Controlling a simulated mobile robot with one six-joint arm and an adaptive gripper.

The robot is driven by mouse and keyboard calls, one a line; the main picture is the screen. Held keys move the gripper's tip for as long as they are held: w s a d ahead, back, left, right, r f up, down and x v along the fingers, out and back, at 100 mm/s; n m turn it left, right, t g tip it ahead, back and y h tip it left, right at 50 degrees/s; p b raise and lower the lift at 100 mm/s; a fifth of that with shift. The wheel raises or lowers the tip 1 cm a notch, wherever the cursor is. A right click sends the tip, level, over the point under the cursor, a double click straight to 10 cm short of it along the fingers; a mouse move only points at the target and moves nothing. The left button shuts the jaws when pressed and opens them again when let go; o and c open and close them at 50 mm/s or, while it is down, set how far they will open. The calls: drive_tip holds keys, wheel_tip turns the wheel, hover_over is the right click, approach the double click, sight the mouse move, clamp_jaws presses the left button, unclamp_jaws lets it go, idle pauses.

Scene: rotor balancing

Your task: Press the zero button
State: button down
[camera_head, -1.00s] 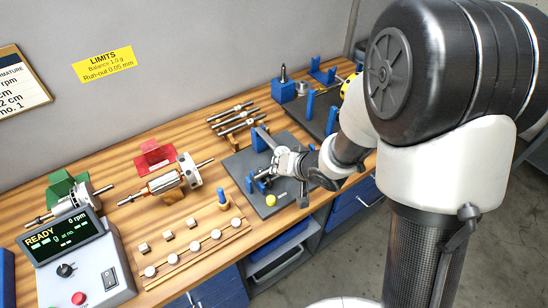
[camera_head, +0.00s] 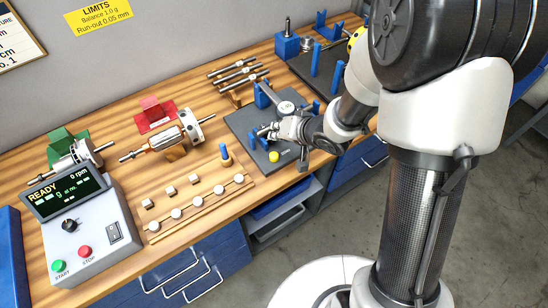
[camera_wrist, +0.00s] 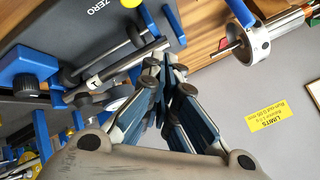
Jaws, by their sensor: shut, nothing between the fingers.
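The word ZERO (camera_wrist: 85,8) is printed on a dark plate at the top of the wrist view. In the head view a yellow button (camera_head: 274,156) sits on the grey plate (camera_head: 244,120) near its front edge; I cannot read a label there. My gripper (camera_head: 264,131) is over this plate, behind and slightly left of the yellow button, apart from it in the picture. In the wrist view its fingers (camera_wrist: 165,66) are together and empty, beside a steel shaft (camera_wrist: 105,78).
Blue supports (camera_wrist: 30,73) and a blue post (camera_head: 225,153) stand close to the gripper. A red stand (camera_head: 153,114), a rotor (camera_head: 165,138) and several weights (camera_head: 200,204) lie to the left. The control box (camera_head: 85,235) has green START (camera_head: 57,266) and red STOP (camera_head: 85,252) buttons.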

drive_tip(key=b, duration=0.5)
hover_over(277, 154)
wheel_tip(277, 154, down, 5)
drive_tip(key=shift+f, duration=0.7)
drive_tip(key=shift+f, duration=0.1)
idle(0.4)
drive_tip(key=shift+f, duration=0.3)
drive_tip(key=shift+f+b, duration=0.5)
idle(0.6)
drive_tip(key=shift+r, duration=0.15)
drive_tip(key=shift+r+p, duration=0.75)
drive_tip(key=shift+p, duration=0.35)
drive_tip(key=shift+r, duration=0.15)
